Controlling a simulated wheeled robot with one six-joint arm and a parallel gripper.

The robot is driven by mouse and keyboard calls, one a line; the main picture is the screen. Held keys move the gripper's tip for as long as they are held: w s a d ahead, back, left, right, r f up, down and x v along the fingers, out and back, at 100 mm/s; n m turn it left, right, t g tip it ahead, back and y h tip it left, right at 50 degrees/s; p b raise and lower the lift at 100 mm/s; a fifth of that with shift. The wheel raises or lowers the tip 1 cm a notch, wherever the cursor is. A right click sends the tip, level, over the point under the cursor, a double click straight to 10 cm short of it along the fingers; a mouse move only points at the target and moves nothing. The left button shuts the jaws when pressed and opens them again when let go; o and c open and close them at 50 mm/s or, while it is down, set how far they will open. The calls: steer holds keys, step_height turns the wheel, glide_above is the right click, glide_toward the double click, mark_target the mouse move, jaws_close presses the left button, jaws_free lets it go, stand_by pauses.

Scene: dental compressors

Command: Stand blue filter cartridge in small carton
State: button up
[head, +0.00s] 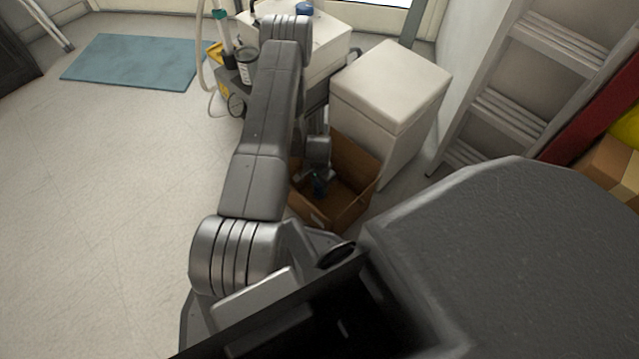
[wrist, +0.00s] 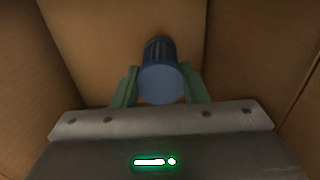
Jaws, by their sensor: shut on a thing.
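In the wrist view the blue filter cartridge (wrist: 160,80) sits between the two greenish fingers of my gripper (wrist: 159,88), which are shut on it. Its round end faces the camera and its ribbed side points away, toward the carton's floor. Cardboard walls of the small carton (wrist: 90,40) surround it. In the head view the open brown carton (head: 352,160) stands on the floor, and my gripper (head: 319,185) is down inside it. The cartridge is mostly hidden there. I cannot tell whether its lower end touches the carton's bottom.
A white box-shaped cabinet (head: 390,85) stands right behind the carton. Another white unit (head: 325,45) with equipment is at the back. A grey ladder (head: 520,75) leans at the right. A blue mat (head: 135,62) lies at far left, with clear floor before it.

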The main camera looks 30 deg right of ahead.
steer(key=shift+f, duration=0.2)
steer(key=o, duration=1)
steer(key=shift+r, duration=0.1)
step_height(320, 180, up, 12)
steer(key=p, duration=0.4)
steer(key=shift+r, duration=0.15)
